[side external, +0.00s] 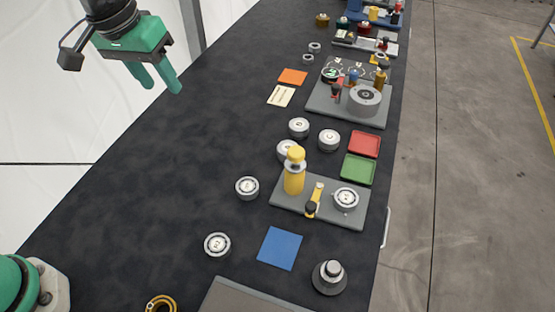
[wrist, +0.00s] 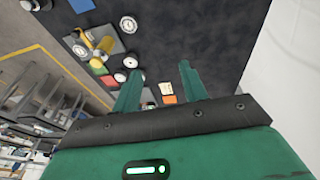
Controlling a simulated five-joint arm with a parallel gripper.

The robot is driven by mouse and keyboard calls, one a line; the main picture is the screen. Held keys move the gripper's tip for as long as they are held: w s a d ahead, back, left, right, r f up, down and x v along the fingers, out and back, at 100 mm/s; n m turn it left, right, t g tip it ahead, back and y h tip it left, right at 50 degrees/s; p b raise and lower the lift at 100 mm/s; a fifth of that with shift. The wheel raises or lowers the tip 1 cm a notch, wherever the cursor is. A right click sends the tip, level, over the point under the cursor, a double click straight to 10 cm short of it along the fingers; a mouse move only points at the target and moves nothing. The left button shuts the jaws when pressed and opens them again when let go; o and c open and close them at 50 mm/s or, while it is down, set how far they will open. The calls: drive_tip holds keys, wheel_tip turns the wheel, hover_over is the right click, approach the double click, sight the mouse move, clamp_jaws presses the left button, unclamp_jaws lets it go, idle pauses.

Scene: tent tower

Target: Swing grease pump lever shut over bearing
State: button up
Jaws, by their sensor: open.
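The grease pump is a yellow cylinder (side external: 294,178) standing upright on a grey plate (side external: 330,215) in the side view. Its yellow lever (side external: 317,192) with a black knob (side external: 311,207) lies between the cylinder and the bearing (side external: 346,198), a light ring at the plate's right end. The lever is beside the bearing, not over it. My gripper (side external: 162,89) is open and empty, high at the upper left, far from the pump. In the wrist view its fingers (wrist: 161,72) are apart, and the yellow pump (wrist: 106,44) shows small beyond them at upper left.
Loose round bearings (side external: 247,187) stand left of and behind the plate. Red (side external: 364,144) and green (side external: 358,169) trays lie behind it, a blue square (side external: 279,248) in front. Another plate with a grey drum (side external: 365,98) is farther back. The dark table's left side is clear.

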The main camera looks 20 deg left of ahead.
drive_tip(key=w+d+f+g, duration=0.1)
drive_tip(key=w+d+f, duration=0.15)
drive_tip(key=d, duration=0.45)
drive_tip(key=w+d+f+g, duration=0.1)
drive_tip(key=d+f, duration=0.2)
drive_tip(key=d, duration=0.4)
drive_tip(key=y, duration=0.1)
hover_over(311, 205)
drive_tip(key=shift+g, duration=0.4)
wheel_tip(311, 205, down, 9)
drive_tip(key=shift+r, duration=0.2)
drive_tip(key=shift+f, duration=4)
clamp_jaws()
